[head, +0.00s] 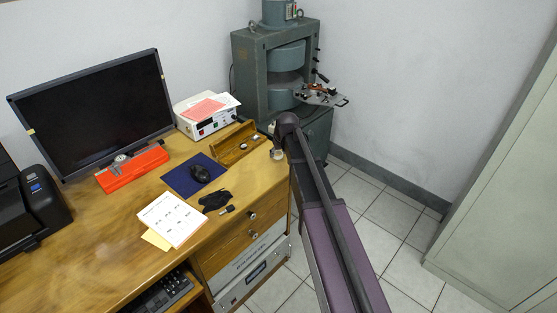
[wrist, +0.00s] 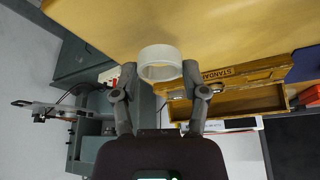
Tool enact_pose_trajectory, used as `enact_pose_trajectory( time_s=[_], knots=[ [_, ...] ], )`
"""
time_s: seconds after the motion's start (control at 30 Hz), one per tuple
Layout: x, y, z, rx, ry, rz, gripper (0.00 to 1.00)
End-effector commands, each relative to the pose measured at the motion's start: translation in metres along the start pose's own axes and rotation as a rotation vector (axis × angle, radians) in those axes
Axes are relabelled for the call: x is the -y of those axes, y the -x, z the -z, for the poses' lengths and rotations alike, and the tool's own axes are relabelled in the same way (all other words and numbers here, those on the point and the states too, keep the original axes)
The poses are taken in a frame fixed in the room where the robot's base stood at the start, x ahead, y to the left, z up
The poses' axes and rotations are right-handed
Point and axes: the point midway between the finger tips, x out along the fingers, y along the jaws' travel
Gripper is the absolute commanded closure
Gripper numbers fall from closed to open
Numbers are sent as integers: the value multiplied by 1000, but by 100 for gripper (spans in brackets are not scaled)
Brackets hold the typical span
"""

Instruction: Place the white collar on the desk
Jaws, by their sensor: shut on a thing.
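The white collar (wrist: 160,55), a short pale ring, sits between the fingertips of my gripper (wrist: 160,74) in the wrist view. The gripper is shut on it, with one finger on each side. In the head view the collar (head: 277,154) shows as a small pale shape under the end of my dark arm, at the far right corner of the wooden desk (head: 110,225). My gripper (head: 278,146) is mostly hidden there by the arm. I cannot tell whether the collar touches the desktop.
A wooden box (head: 238,143) with small parts lies close left of the collar. A blue mouse pad (head: 180,184), black cloth (head: 214,201) and papers (head: 172,219) lie further left. A green magnet machine (head: 262,62) stands behind. Bare desktop shows between cloth and box.

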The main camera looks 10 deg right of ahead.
Motion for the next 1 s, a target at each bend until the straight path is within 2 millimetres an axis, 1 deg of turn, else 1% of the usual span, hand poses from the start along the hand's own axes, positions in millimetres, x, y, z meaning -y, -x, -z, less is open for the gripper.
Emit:
enact_pose_trajectory(
  time_s=[0.17, 0.4, 0.53, 1.0],
  knots=[
    [0, -7, -3, 0, 0, 0, 86],
    [0, -24, -10, 0, 0, 0, 86],
    [0, -31, -13, 0, 0, 0, 86],
    [0, -33, -14, 0, 0, 0, 86]
  ],
)
